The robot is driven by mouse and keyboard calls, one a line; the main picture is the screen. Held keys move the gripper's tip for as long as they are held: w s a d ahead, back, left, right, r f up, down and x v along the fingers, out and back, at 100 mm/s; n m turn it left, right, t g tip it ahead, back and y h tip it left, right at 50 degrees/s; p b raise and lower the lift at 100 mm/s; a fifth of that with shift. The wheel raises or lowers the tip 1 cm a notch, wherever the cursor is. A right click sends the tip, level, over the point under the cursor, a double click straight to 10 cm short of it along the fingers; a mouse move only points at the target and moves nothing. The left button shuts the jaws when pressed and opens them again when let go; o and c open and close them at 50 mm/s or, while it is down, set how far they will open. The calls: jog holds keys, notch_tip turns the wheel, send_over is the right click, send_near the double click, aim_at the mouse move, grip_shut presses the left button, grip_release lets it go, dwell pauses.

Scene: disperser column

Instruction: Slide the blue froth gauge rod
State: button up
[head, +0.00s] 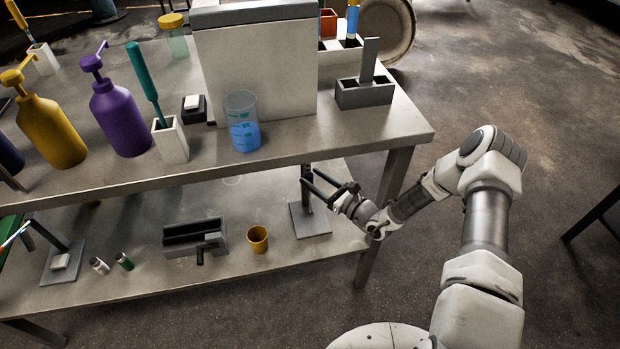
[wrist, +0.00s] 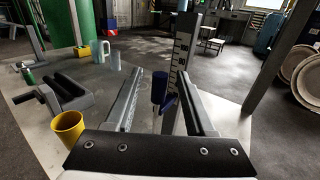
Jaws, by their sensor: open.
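A froth gauge stands on the lower shelf, its upright strip with black and white scale marks (wrist: 182,50) showing in the wrist view. A blue rod-like piece (wrist: 160,86) shows in front of the strip, with a darker blue part below it. In the head view the dark post (head: 306,196) rises from a grey base plate (head: 312,221); I cannot make out blue there. My gripper (head: 311,178) is open and reaches in from the right at the post. In the wrist view the blue piece appears between my fingers (wrist: 171,80); I see no clear contact.
The upper tabletop (head: 350,132) overhangs the lower shelf, with a table leg (head: 386,190) near my forearm. A yellow cup (head: 257,239) and a grey block device (head: 195,238) stand left of the gauge.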

jog(key=shift+x, duration=0.95)
grip_shut()
dwell(0.8)
